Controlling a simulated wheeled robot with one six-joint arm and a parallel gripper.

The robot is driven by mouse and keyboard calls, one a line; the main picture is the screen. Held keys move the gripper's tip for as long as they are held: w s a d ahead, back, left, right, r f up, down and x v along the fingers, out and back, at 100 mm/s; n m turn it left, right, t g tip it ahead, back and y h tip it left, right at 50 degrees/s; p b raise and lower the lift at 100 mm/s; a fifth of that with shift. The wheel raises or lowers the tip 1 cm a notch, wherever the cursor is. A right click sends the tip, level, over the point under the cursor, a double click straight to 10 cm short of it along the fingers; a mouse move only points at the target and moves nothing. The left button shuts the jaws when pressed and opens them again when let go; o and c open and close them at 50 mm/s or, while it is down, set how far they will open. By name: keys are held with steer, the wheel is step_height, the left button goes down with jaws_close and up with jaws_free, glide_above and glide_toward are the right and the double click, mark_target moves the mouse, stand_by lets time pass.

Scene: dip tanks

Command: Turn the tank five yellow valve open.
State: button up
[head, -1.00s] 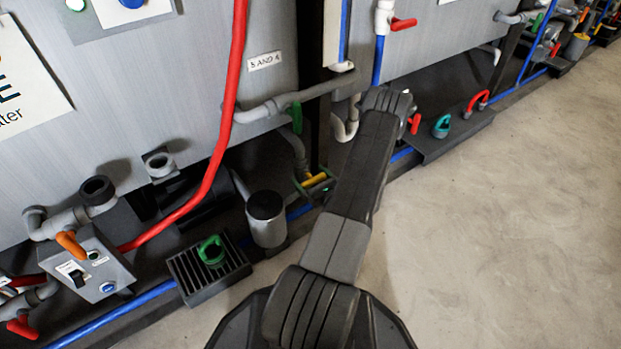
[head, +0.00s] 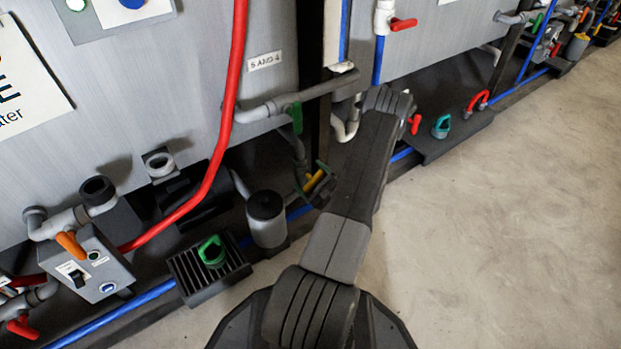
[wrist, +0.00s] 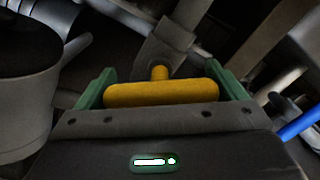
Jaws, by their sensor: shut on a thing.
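The yellow valve handle (wrist: 160,94) fills the middle of the wrist view, a bar on a short yellow stem fixed to a grey pipe fitting. My gripper (wrist: 165,92) has green fingers, one at each end of the bar, and is shut on the yellow handle. In the head view the yellow handle (head: 314,181) shows small and tilted between the green fingers of my gripper (head: 316,183), low beside the tank, partly hidden by my arm. The writing on the tank label (head: 265,61) reads "5 AND 4".
A grey cylindrical canister (head: 266,219) stands just left of my gripper. A green-handled valve (head: 296,116) sits on the pipe above. A red hose (head: 225,130) hangs down the tank at left. The concrete floor (head: 500,240) at right is clear.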

steer(key=n, duration=0.5)
steer(key=shift+n, duration=0.3)
steer(key=n, duration=0.5)
steer(key=shift+n, duration=0.3)
steer(key=o, duration=0.7)
steer(key=shift+s, duration=0.1)
steer(key=p+v, duration=0.3)
steer(key=v, duration=1.1)
steer(key=shift+p, duration=0.4)
